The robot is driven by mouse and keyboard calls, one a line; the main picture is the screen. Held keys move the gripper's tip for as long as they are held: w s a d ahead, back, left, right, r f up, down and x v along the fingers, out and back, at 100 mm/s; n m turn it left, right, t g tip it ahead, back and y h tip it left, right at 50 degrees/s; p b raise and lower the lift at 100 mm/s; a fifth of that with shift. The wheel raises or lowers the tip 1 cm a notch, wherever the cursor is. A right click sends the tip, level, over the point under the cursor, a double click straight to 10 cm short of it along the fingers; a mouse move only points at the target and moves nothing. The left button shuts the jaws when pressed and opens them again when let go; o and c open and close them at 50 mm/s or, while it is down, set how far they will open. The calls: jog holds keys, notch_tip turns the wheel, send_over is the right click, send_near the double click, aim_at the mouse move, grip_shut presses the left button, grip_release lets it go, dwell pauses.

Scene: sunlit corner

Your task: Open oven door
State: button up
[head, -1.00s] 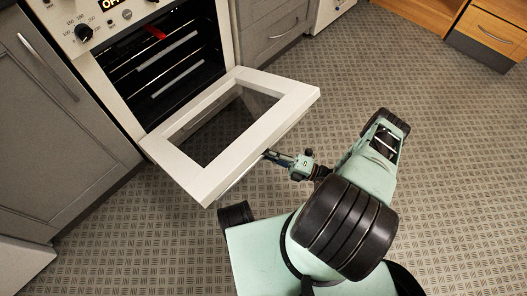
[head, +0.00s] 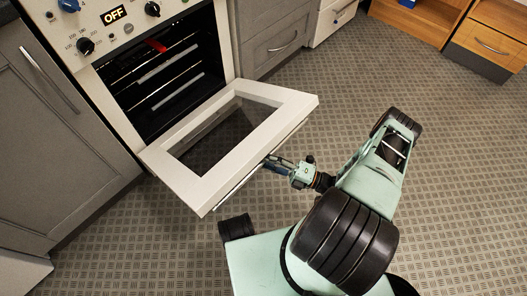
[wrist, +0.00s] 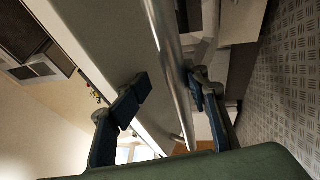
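The oven (head: 215,45) is at the upper left in the head view. Its cream door (head: 208,182) with a dark glass pane is swung down, far from the oven front, and looks near horizontal. The dark inside with its racks is exposed. My gripper (head: 272,165) is at the door's outer edge. In the wrist view the metal handle bar (wrist: 173,75) runs between the two fingers of my gripper (wrist: 168,88). Gaps show between the bar and the fingertips, so the fingers are open around it.
Grey cabinets (head: 58,130) stand left of the oven, and a grey drawer unit (head: 275,35) stands to its right. Wooden drawers (head: 490,38) are at the upper right. The patterned floor (head: 400,60) between them is clear. A red item (head: 156,45) is inside the oven.

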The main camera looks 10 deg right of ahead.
aim_at(265, 151)
notch_tip(265, 151, up, 7)
jog(key=shift+d+f, duration=0.1)
jog(key=shift+f, duration=0.1)
jog(key=shift+s+f, duration=0.1)
jog(key=shift+f, duration=0.05)
jog(key=d+f, duration=0.6)
jog(key=f, duration=0.4)
jog(key=shift+s+d+f, duration=0.15)
jog(key=shift+s+f, duration=0.15)
jog(key=shift+f, duration=0.1)
dwell(0.8)
